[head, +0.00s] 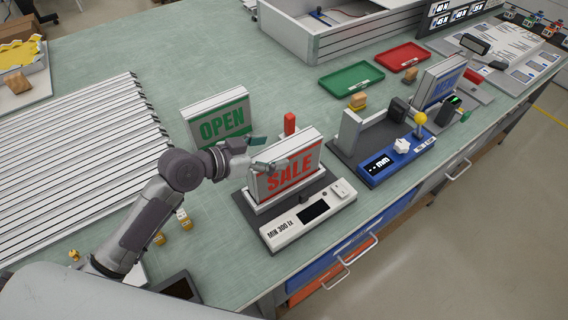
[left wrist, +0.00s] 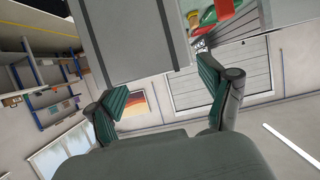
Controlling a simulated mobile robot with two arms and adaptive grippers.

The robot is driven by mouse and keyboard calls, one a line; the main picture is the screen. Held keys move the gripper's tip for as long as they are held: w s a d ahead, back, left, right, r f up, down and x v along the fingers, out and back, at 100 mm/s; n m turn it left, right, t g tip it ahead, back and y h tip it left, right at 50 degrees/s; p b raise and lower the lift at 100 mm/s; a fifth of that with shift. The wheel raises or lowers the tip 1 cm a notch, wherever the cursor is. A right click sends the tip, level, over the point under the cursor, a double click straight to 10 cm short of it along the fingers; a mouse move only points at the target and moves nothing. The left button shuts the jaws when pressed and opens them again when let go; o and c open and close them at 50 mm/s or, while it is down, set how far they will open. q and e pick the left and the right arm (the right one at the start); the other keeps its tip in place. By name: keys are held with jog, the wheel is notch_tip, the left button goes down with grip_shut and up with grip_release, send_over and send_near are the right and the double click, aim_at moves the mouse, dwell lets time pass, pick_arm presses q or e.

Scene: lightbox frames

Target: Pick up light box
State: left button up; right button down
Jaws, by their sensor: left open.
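The SALE light box (head: 290,172), a pale panel with red letters, stands upright on a dark stand with a white scale-like front marked MIN 300 lx. My left gripper (head: 266,153) is open at its upper left end, with one finger towards its face and one towards its back. In the left wrist view, a pale box edge (left wrist: 130,35) reaches down towards the open fingers of my left gripper (left wrist: 163,92). I cannot tell whether they touch it. An OPEN light box (head: 217,118) with green letters stands behind. A blue-lettered light box (head: 440,86) stands farther right. My right gripper is not seen.
A blue-based gauge device (head: 383,164) stands right of the SALE box. A green tray (head: 351,78) and a red tray (head: 402,57) lie behind it. A red upright piece (head: 290,123) stands close behind the SALE box. White slats (head: 70,150) cover the left side.

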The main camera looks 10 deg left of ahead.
aim_at(282, 148)
pick_arm(q)
jog(key=x, duration=0.3)
jog(key=shift+w+d+p, duration=0.15)
jog(key=shift+w+p, duration=0.05)
jog(key=shift+p, duration=0.15)
jog(key=c, duration=0.3)
grip_shut()
